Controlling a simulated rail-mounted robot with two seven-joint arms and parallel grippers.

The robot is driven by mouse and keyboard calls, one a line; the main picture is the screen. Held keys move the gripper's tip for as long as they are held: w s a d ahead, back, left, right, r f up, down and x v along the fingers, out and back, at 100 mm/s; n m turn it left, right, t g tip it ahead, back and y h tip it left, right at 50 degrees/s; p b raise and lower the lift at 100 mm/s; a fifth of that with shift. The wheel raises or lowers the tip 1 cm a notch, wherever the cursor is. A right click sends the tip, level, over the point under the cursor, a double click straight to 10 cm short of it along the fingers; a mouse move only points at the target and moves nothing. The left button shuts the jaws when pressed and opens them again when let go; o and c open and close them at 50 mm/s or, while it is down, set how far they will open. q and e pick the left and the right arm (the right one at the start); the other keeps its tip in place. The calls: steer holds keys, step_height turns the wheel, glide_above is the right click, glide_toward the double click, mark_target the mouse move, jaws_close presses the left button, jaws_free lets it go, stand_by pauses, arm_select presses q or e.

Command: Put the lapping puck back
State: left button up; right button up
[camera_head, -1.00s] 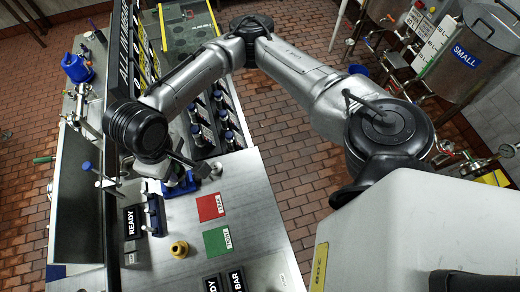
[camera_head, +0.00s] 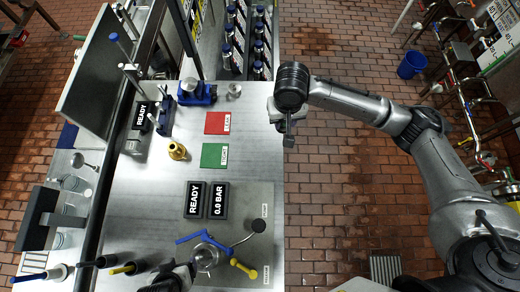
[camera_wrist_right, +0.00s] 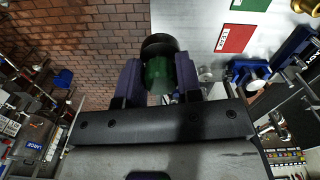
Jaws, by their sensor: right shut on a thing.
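My right gripper (camera_head: 287,122) hangs at the right edge of the steel bench, beside the red and green cards. In the right wrist view its two fingers (camera_wrist_right: 158,82) are shut on a round dark-rimmed, green piece, likely the lapping puck (camera_wrist_right: 157,72). In the head view the held piece is mostly hidden by the wrist. A blue fixture with a silver round top (camera_head: 197,93) stands at the back of the bench; it also shows in the wrist view (camera_wrist_right: 248,74). A small silver knob-like part (camera_head: 234,90) stands to its right.
The steel bench (camera_head: 150,215) carries a red card (camera_head: 219,123), a green card (camera_head: 214,155), a brass fitting (camera_head: 177,150) and display blocks (camera_head: 206,200). A valve rig with blue and yellow handles (camera_head: 205,255) stands in front. Racked blue-capped bottles (camera_head: 260,45) stand behind. Brick floor lies right.

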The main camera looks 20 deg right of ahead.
steer(key=d+f+m+b, duration=0.25)
steer(key=f+b, duration=0.25)
steer(key=f, duration=1.1)
steer(key=w+a+f, duration=0.4)
steer(key=a, duration=0.1)
steer(key=w+a+f, duration=0.2)
steer(key=a, duration=0.1)
steer(key=shift+w+a+f, duration=0.1)
steer(key=shift+a+f, duration=0.15)
steer(key=shift+f, duration=0.15)
arm_select(q)
step_height(320, 180, down, 7)
steer(key=shift+w+d+r, duration=0.1)
steer(key=shift+w+r, duration=0.05)
arm_select(e)
step_height(320, 180, down, 3)
steer(key=shift+r, duration=0.1)
steer(key=shift+f, duration=0.55)
arm_select(q)
steer(key=shift+a, duration=0.2)
arm_select(e)
steer(key=shift+f, duration=0.2)
steer(key=o, duration=1)
steer(key=shift+c, duration=0.2)
